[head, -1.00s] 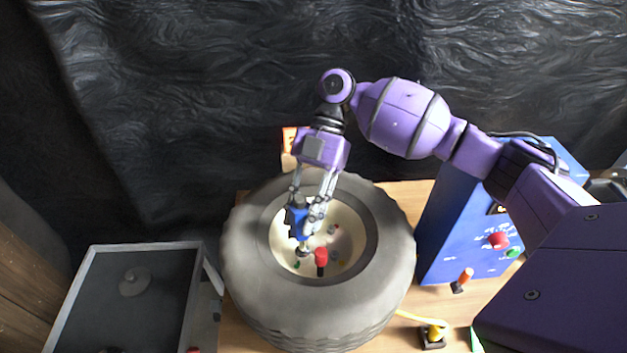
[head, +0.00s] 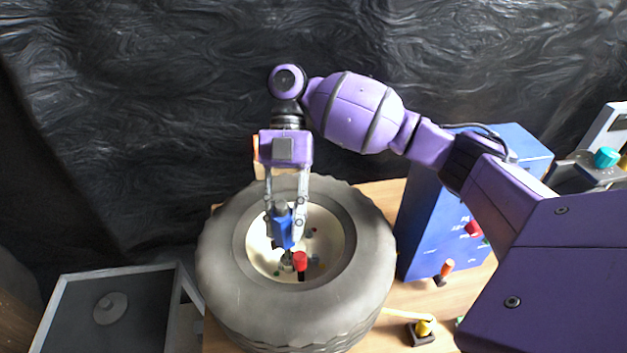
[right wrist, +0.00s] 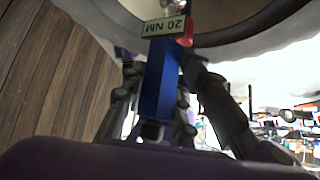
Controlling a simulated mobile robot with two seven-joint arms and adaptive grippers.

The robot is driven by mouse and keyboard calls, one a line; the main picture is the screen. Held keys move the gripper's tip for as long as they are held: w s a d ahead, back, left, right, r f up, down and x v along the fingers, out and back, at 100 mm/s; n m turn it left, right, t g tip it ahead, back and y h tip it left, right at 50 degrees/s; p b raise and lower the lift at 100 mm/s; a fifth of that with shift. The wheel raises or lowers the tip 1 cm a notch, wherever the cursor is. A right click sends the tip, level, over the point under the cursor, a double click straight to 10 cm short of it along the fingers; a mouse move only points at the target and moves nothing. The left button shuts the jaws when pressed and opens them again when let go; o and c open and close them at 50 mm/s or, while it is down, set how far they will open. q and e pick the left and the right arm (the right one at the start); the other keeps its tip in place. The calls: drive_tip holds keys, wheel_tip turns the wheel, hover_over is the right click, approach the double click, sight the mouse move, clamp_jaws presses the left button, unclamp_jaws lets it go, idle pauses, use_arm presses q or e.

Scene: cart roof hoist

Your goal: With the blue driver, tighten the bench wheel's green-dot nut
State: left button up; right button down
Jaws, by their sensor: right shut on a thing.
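The bench wheel (head: 222,262) lies flat, its cream hub facing up. My right gripper (head: 286,222) is over the hub, its fingers shut on the blue driver (head: 283,234). The driver points down into the hub, nearly upright, with its lower end close to a small green dot (head: 277,273). I cannot tell whether it sits on a nut. In the right wrist view the blue driver (right wrist: 158,82) is between the fingers and bears a "20 NM" label (right wrist: 164,27). My left gripper is not in view.
A blue box (head: 421,235) with knobs is on the right. A grey tray (head: 70,320) is at lower left.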

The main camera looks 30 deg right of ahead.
sight(276, 207)
drive_tip(key=shift+w+a+r+p, duration=0.1)
drive_tip(key=shift+a+r+p, duration=0.15)
drive_tip(key=shift+r, duration=0.3)
drive_tip(key=shift+w+a+r+p, duration=0.1)
drive_tip(key=shift+r+p, duration=0.15)
drive_tip(key=shift+r, duration=0.6)
drive_tip(key=shift+w+a+r, duration=0.15)
drive_tip(key=shift+a+r, duration=0.05)
drive_tip(key=shift+r, duration=0.05)
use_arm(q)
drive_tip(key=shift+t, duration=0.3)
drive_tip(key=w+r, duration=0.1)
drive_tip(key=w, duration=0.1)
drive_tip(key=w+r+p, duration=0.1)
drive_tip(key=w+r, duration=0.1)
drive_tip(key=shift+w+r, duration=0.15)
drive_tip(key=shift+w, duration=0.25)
use_arm(e)
drive_tip(key=shift+w+r, duration=0.9)
drive_tip(key=shift+r, duration=0.35)
